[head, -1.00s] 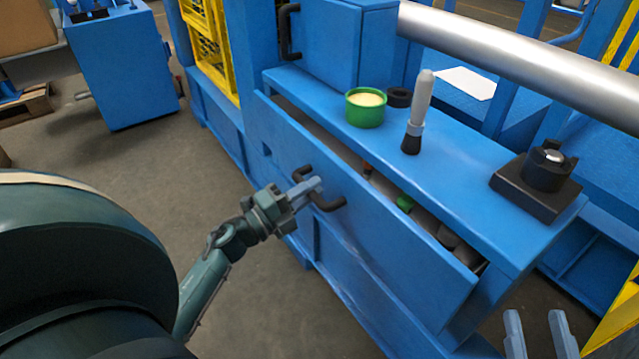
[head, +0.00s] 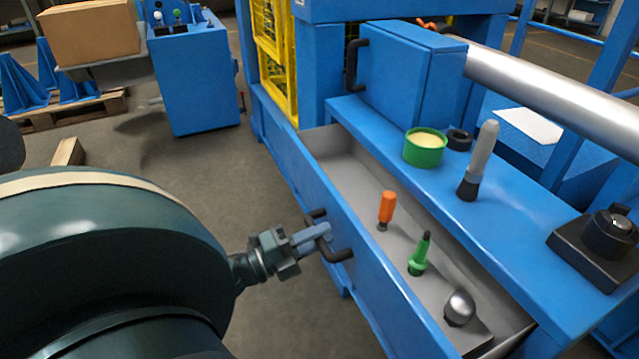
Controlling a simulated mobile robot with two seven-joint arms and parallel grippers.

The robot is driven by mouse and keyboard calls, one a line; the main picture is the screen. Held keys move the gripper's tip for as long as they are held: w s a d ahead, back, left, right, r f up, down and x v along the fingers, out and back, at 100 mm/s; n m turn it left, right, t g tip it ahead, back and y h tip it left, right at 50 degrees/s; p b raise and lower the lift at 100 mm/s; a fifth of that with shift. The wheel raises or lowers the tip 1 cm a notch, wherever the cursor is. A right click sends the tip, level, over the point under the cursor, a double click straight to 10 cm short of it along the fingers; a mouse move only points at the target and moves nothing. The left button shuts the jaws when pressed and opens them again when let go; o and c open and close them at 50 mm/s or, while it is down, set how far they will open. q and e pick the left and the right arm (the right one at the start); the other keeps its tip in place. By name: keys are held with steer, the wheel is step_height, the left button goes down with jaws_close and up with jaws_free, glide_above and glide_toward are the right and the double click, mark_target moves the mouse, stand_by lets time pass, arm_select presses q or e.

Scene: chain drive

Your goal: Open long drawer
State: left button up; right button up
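The long blue drawer (head: 375,290) stands well out from under the blue bench top, and its grey inside shows. Its dark handle (head: 340,254) is on the front face, toward the left end. My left gripper (head: 318,236) is at the handle, its fingers around the bar and seemingly shut on it. An orange-handled tool (head: 386,207), a green tool (head: 420,254) and a rounded grey metal piece (head: 460,307) are in the drawer. My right gripper is out of view.
On the bench top are a green tin (head: 424,150), a black ring (head: 459,140), a brush (head: 478,163) and a black block with a knob (head: 598,240). A blue cabinet (head: 400,85) stands behind. Bare floor lies left of the drawer.

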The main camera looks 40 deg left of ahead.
arm_select(q)
steer(key=o, duration=0.3)
steer(key=p+v, duration=0.1)
steer(key=v, duration=1.2)
steer(key=shift+s+a, duration=0.1)
steer(key=shift+a, duration=0.05)
